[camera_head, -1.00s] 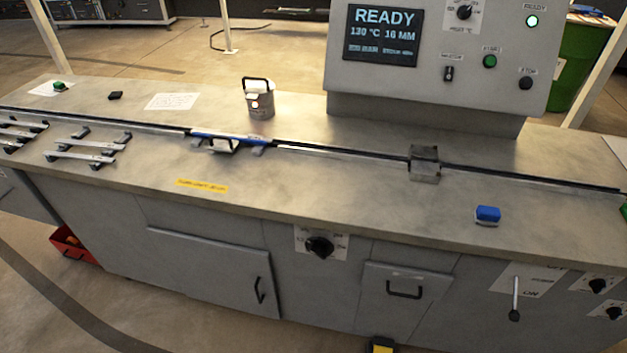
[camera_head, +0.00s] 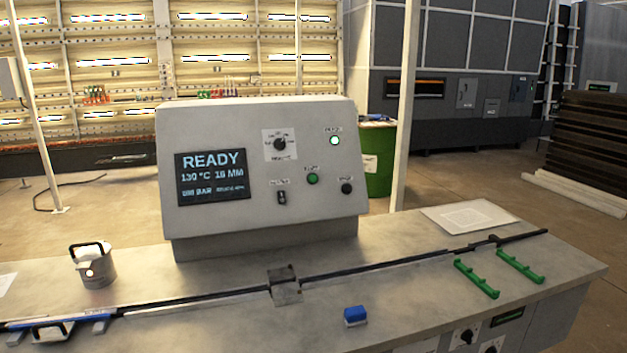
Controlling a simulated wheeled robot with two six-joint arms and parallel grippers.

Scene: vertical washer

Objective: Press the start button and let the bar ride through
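The grey control panel (camera_head: 232,219) stands on the bench. Its screen (camera_head: 213,177) reads READY, 130 °C and 16 MM. A green button (camera_head: 313,179) is on the panel's right half, under a small label too blurred to read surely. A dark button (camera_head: 346,188) is to its right, and a lit green lamp (camera_head: 334,140) is above. A blue-and-silver bar piece (camera_head: 53,325) lies on the dark rail (camera_head: 375,266) at the lower left. A small grey block (camera_head: 284,287) sits across the rail in front of the panel. Neither gripper shows.
A metal can with a black handle (camera_head: 94,266) stands left of the panel. A blue block (camera_head: 355,315) lies in front of the rail. Two green racks (camera_head: 477,279) and a white sheet (camera_head: 468,216) are at the right. A green barrel (camera_head: 379,160) stands behind.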

